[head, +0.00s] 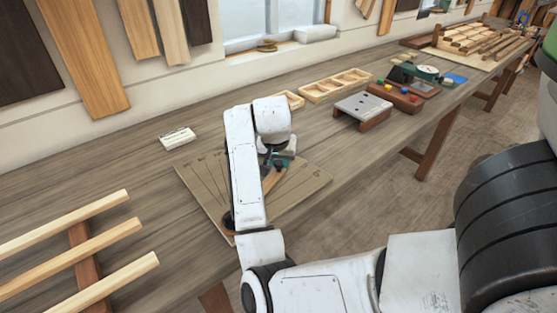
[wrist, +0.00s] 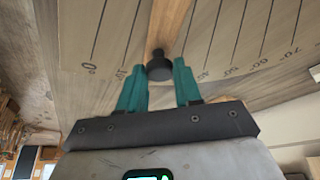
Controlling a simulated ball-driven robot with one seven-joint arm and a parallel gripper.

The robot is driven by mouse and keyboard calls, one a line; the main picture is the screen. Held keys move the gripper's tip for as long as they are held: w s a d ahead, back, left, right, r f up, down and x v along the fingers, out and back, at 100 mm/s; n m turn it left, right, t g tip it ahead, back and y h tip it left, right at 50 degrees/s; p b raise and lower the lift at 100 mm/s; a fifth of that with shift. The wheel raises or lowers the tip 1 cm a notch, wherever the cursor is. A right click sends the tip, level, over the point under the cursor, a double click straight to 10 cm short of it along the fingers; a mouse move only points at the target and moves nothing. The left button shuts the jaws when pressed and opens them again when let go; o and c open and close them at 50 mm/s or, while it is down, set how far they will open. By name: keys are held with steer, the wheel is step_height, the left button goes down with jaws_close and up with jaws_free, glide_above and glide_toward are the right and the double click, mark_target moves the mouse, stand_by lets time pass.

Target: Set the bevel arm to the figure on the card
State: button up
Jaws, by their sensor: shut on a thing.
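The bevel board (head: 312,186) lies flat on the bench, marked with a fan of dark lines. In the wrist view its figures start with 0° at the left and rise toward 70° at the right.
Pale wooden strips (head: 75,245) lie on a rack at the front left. A grey-topped block (head: 363,109), a wooden compartment tray (head: 335,85) and small coloured pieces stand to the right. The bench between card and strips is clear.

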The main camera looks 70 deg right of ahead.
jaws_close()
steer(key=shift+w, duration=0.1)
steer(key=shift+w+d+r+p, duration=0.1)
steer(key=shift+w+r+p, duration=0.15)
steer(key=shift+p, duration=0.2)
steer(key=w+n+p, duration=0.1)
steer(key=w, duration=0.1)
steer(key=w+n+t+p, duration=0.1)
steer(key=w+n+p, duration=0.1)
steer(key=w, duration=0.1)
steer(key=shift+w+d+n+y, duration=0.1)
steer(key=shift+w+n+y, duration=0.05)
steer(key=shift+n+y, duration=0.15)
steer(key=shift+w+f+t, duration=0.25)
steer(key=shift+w+t, duration=0.05)
steer(key=shift+w, duration=0.15)
steer(key=o, duration=0.8)
jaws_free()
